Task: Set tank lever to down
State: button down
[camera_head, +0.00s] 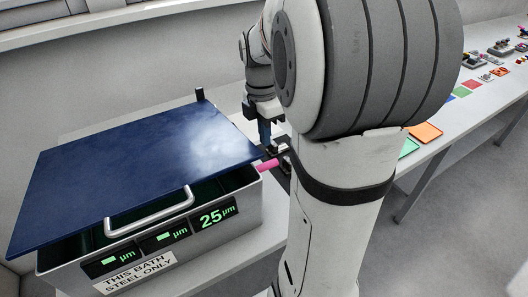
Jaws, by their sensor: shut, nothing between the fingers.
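The tank (250,205) is a grey metal box at the left with a dark blue lid (130,165) and a silver handle (150,212). The lid lies over the top, with a dark gap under its front edge. A pink lever (268,165) sticks out at the tank's right side, close to level in the picture. Its right end is partly hidden by my arm. My gripper (268,143) points down just behind and above the lever, with its jaws shut and empty. I cannot tell whether the fingers touch the lever.
The bench (450,117) runs to the upper right, with coloured trays (425,132) and small parts. A wall stands behind. My arm hides the middle.

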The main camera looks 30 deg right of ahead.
aim_at(269, 167)
jog(key=f, duration=0.5)
jog(key=shift+s+f, duration=0.4)
jog(key=shift+s+f+b, duration=0.3)
jog(key=shift+f, duration=0.3)
jog(key=shift+s+f+b, duration=0.25)
jog(key=shift+f+b, duration=0.05)
jog(key=shift+f, duration=0.25)
jog(key=shift+s+f, duration=0.1)
jog(key=shift+s, duration=0.05)
notch_tip(269, 167, up, 15)
jog(key=p, duration=0.3)
jog(key=shift+f, duration=0.2)
